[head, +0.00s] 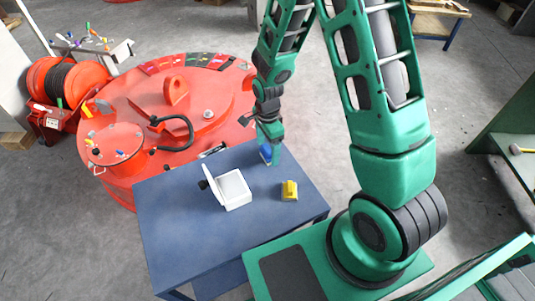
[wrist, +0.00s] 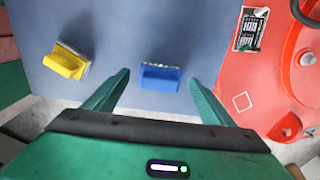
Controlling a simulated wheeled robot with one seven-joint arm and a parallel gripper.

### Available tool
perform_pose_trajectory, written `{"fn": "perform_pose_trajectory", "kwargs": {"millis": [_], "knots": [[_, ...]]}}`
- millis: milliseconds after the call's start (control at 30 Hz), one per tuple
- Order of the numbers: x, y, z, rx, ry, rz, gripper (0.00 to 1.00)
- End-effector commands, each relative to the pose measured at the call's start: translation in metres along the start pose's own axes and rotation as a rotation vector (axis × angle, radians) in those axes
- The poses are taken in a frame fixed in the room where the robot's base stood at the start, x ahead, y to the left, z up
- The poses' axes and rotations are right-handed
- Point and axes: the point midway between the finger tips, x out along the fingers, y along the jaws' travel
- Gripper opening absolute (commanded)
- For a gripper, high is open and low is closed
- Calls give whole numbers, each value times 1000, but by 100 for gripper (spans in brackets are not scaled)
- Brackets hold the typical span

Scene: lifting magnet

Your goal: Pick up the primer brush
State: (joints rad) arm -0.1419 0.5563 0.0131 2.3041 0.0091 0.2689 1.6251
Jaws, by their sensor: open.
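Two brush-like blocks with pale bristle edges lie on the blue table (head: 170,215); I cannot tell which one is the primer brush. The blue one (wrist: 160,78) appears between my finger tips in the wrist view, with a gap on each side. In the head view the blue one (head: 265,153) is at the table's far edge, partly hidden by my gripper (head: 272,140). The yellow one (wrist: 66,60) is to the left in the wrist view, and in the head view (head: 289,190) it sits nearer the right edge. My gripper (wrist: 160,76) is open and empty, above the blue block.
A white open-lidded box (head: 235,188) stands mid-table. The large red magnet (head: 185,100) stands close behind the table's far edge, with a black cable on top. The table's front left is clear. A red hose reel (head: 65,85) is at far left.

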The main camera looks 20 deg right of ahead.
Motion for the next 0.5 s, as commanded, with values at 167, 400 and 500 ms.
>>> {"fn": "perform_pose_trajectory", "kwargs": {"millis": [167,400,500], "knots": [[12,0,0,0,0,0,77],[12,0,0,0,0,-1,77],[12,0,0,0,0,-1,53]]}}
